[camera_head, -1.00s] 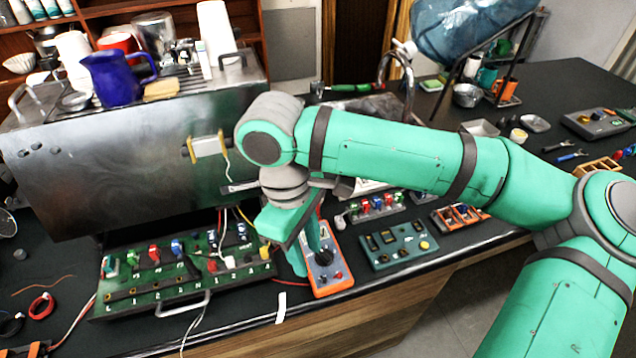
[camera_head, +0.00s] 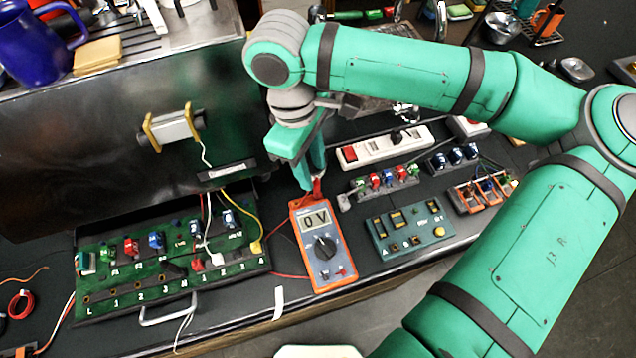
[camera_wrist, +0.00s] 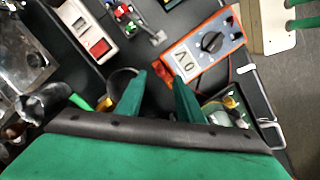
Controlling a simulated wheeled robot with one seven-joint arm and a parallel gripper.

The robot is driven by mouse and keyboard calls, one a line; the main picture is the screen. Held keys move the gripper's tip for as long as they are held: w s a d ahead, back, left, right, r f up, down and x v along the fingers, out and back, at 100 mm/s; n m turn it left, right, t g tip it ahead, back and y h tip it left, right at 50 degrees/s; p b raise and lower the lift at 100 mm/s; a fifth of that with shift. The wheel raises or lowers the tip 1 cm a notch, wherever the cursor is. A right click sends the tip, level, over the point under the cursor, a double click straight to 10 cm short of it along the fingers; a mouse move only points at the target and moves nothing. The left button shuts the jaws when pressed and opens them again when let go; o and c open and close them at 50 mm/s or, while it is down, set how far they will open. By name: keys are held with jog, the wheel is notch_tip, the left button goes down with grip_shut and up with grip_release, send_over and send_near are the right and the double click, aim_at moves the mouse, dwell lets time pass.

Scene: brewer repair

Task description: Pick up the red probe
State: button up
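The red probe (camera_head: 317,187) shows as a small red piece at the top end of the orange multimeter (camera_head: 323,245), whose screen reads 0 V. My gripper (camera_head: 310,185) points down just behind the meter, with its green fingertips close to the probe. In the wrist view, the fingers of my gripper (camera_wrist: 161,76) are apart, and the red probe (camera_wrist: 164,72) shows in the gap at their tips. I cannot tell whether either finger touches it. The fingers partly hide the probe in the head view.
A green terminal board (camera_head: 170,262) lies left of the meter and a teal switch box (camera_head: 411,230) lies right. A white power strip (camera_head: 385,147) is behind. The steel brewer (camera_head: 90,160) stands at the left. The counter's front edge is close to the meter.

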aim_at(316, 179)
jog(key=shift+s+f, duration=0.2)
jog(key=shift+f, duration=0.3)
jog(key=shift+s+f, duration=0.15)
jog(key=shift+f, duration=0.3)
jog(key=shift+w+d+f, duration=0.1)
jog(key=shift+d+f, duration=0.15)
jog(key=shift+f, duration=0.9)
jog(key=shift+d+f, duration=0.25)
jog(key=shift+f, duration=0.9)
jog(key=shift+c, duration=0.3)
grip_shut()
